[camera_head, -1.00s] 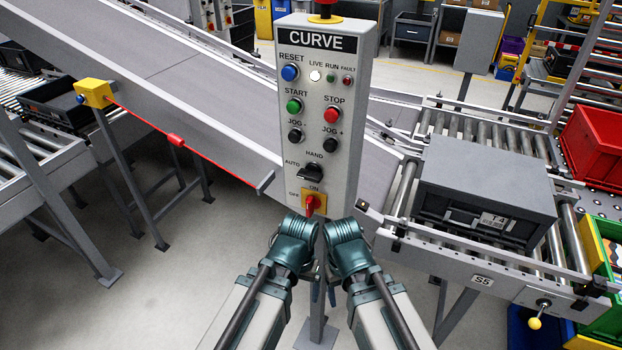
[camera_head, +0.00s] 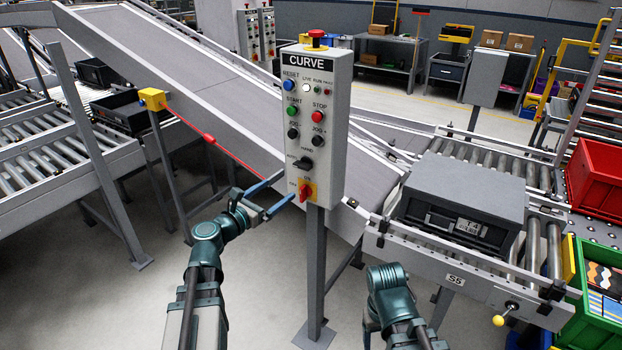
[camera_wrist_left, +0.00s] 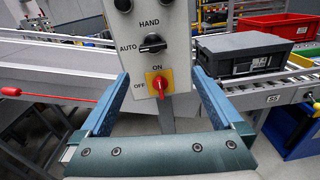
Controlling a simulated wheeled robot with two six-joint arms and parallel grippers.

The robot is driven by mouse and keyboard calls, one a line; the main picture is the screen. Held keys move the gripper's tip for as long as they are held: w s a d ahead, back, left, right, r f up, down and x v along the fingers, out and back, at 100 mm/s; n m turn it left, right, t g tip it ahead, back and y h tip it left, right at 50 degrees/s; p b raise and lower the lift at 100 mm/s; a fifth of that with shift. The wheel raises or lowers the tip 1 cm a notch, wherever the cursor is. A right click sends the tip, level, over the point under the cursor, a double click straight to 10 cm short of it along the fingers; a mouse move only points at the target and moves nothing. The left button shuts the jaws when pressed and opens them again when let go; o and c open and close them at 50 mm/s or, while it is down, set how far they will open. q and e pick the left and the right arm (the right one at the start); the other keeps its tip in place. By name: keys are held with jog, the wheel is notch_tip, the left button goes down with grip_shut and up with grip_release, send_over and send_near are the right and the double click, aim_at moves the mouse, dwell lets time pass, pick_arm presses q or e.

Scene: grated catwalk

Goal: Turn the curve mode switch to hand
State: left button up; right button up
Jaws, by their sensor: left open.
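The curve mode switch (camera_head: 303,163) is a black knob low on the grey CURVE panel (camera_head: 325,170). In the left wrist view the knob (camera_wrist_left: 153,43) lies roughly level, towards AUTO at its left, with HAND printed above it. My left gripper (camera_head: 288,184) is open and empty, with its fingers pointing at the lower panel. In the left wrist view its fingertips (camera_wrist_left: 160,77) stand apart on either side of the panel's lower part, below the mode knob. My right gripper (camera_head: 370,320) is low, right of the post; its fingers are mostly hidden by its own wrist.
A red ON/OFF handle on a yellow plate (camera_head: 306,190) sits just below the mode switch. Push buttons and a red emergency stop (camera_head: 317,38) are above. A conveyor (camera_head: 220,110) runs behind the panel. A grey tote (camera_head: 462,205) is on rollers at right.

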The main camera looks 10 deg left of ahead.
aim_at(300, 168)
pick_arm(q)
jog(key=shift+n, duration=0.5)
jog(key=x, duration=0.9)
jog(key=a+x, duration=0.1)
jog(key=x, duration=0.3)
jog(key=shift+w+r, duration=0.3)
jog(key=shift+w, duration=0.1)
jog(key=c, duration=1.3)
